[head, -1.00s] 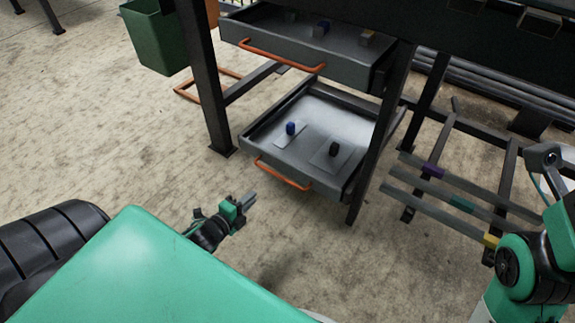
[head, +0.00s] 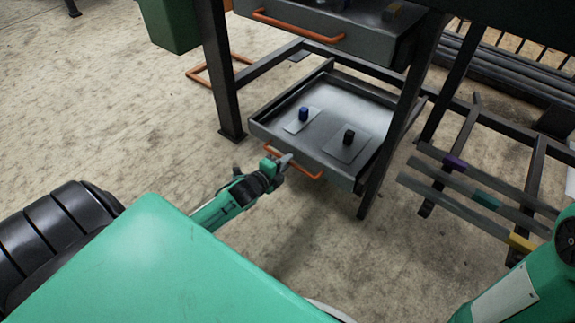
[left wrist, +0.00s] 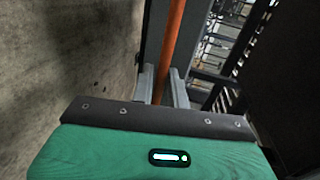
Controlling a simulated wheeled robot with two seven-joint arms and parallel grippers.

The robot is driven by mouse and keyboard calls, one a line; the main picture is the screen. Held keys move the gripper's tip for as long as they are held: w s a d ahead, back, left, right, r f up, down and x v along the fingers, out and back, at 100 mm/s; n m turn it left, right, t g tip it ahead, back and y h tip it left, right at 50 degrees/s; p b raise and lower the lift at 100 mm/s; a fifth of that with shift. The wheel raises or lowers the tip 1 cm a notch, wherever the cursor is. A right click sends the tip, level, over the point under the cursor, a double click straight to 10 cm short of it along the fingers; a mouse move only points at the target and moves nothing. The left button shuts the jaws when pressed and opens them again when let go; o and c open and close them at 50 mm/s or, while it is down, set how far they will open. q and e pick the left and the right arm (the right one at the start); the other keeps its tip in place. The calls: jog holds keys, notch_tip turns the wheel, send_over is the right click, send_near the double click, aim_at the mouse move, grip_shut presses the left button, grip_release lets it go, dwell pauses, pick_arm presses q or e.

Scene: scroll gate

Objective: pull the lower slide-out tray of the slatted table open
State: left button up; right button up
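The lower slide-out tray (head: 338,100) is a shallow grey metal tray low between the dark legs of the table.
An upper tray (head: 330,30) with its own orange handle (head: 300,33) is above. A table leg (head: 225,80) is to the left. The floor in front is clear.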

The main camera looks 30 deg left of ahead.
pick_arm(q)
jog(key=shift+w+f, duration=0.1)
jog(key=shift+w, duration=0.45)
grip_shut()
